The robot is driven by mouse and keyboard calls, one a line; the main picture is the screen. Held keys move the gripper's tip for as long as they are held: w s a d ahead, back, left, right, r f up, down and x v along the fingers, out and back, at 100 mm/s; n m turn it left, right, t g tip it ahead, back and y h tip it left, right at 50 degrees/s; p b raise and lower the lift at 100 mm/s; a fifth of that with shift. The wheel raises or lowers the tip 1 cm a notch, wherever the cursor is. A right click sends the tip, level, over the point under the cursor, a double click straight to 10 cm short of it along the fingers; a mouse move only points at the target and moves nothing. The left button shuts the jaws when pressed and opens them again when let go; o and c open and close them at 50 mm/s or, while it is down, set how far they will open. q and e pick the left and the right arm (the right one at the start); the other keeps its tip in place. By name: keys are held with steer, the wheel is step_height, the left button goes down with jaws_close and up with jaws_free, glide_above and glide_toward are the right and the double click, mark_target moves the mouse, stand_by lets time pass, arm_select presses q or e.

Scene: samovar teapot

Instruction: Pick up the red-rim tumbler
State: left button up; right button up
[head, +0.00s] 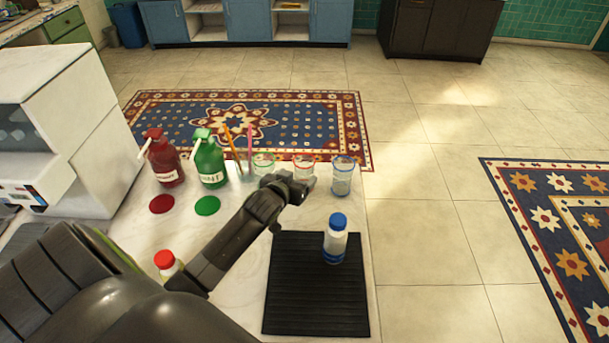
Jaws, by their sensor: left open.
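The red-rim tumbler (304,163) is a clear glass near the back edge of the white counter. It stands between a green-rim tumbler (263,160) and a blue-rim tumbler (343,175). My left gripper (299,186) is open, just in front of the red-rim tumbler in the picture, and hides its lower part. I cannot tell whether they touch. My right gripper is not in view.
Red (164,160) and green (209,162) pump bottles stand left of the tumblers, beside a holder with sticks (247,168). A blue-capped bottle (335,240) stands on a black mat (316,307). A red-capped bottle (166,261) is beside my left arm.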

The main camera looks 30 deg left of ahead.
mark_target(301, 178)
arm_select(q)
steer(key=shift+d+f+p+x, duration=0.1)
steer(key=shift+p+x, duration=0.1)
steer(key=shift+x, duration=0.7)
steer(key=shift+d+f+p+x, duration=0.1)
steer(key=shift+f+p+x, duration=0.1)
steer(key=shift+x, duration=0.7)
steer(key=shift+d+f+p+x, duration=0.1)
steer(key=shift+p+x, duration=0.1)
steer(key=shift+x, duration=0.7)
steer(key=shift+s, duration=0.1)
steer(key=c, duration=1.1)
